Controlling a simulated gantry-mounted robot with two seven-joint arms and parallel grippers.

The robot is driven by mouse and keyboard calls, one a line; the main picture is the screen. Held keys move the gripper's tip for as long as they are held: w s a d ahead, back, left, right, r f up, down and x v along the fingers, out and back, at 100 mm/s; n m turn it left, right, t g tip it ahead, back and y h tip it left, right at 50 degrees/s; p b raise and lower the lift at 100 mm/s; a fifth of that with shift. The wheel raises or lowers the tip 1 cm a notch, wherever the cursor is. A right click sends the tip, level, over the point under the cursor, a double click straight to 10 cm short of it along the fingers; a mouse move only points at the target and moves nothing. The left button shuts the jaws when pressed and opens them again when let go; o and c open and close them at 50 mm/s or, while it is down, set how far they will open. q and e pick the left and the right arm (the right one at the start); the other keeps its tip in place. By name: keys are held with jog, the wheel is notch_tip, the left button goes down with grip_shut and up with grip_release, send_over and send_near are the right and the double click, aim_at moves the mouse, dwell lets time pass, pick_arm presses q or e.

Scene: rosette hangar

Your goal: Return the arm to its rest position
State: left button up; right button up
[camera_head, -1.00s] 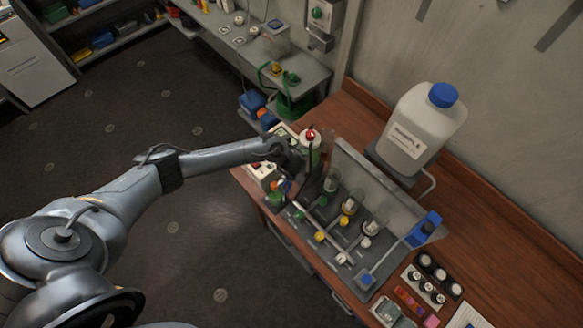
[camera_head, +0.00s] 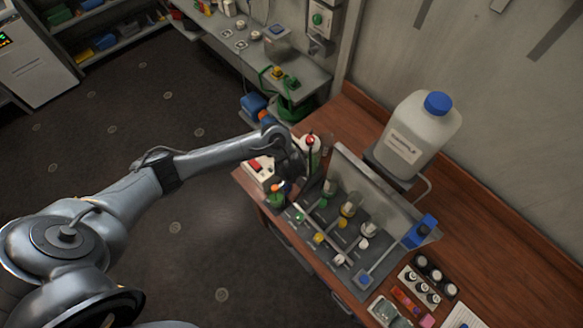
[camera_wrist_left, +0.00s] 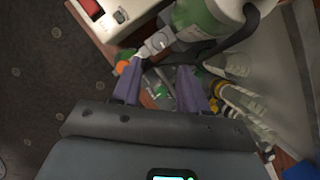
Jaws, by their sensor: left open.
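My left arm reaches in from the left in the head view, and its dark gripper (camera_head: 300,183) hangs over the left end of the wooden bench (camera_head: 480,235). In the left wrist view the gripper (camera_wrist_left: 160,85) has its two purple-grey fingers apart, with nothing clearly held between them. A white and green bottle (camera_wrist_left: 205,18) stands just beyond the fingertips. A small orange and green item (camera_wrist_left: 122,65) is beside the left finger. The gripper partly hides the things below it. My right gripper is in neither view.
A grey rack (camera_head: 325,238) with several valves and vials stands right of the gripper. A large white jug (camera_head: 415,135) with a blue cap stands behind it. A white box with a red switch (camera_head: 258,168) sits at the bench's left end. Open floor (camera_head: 130,130) lies left.

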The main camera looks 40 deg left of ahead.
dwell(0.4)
pick_arm(q)
jog(key=s+d+f+g+h, duration=0.1)
jog(key=s+d+f, duration=0.25)
jog(key=s, duration=0.25)
jog(key=s+d+f+g, duration=0.1)
jog(key=s+d+f, duration=0.1)
jog(key=s+f, duration=0.35)
jog(key=s+d+r+n+h, duration=0.1)
jog(key=s+d+n+h, duration=0.25)
jog(key=s+d, duration=0.75)
jog(key=w+a+r+n+t, duration=0.1)
jog(key=a+r+n, duration=0.3)
jog(key=r+n, duration=0.4)
jog(key=w+a+r+n+t+y, duration=0.1)
jog(key=a+r+n, duration=0.4)
jog(key=r+n, duration=0.4)
jog(key=n, duration=0.6)
jog(key=shift+w, duration=0.15)
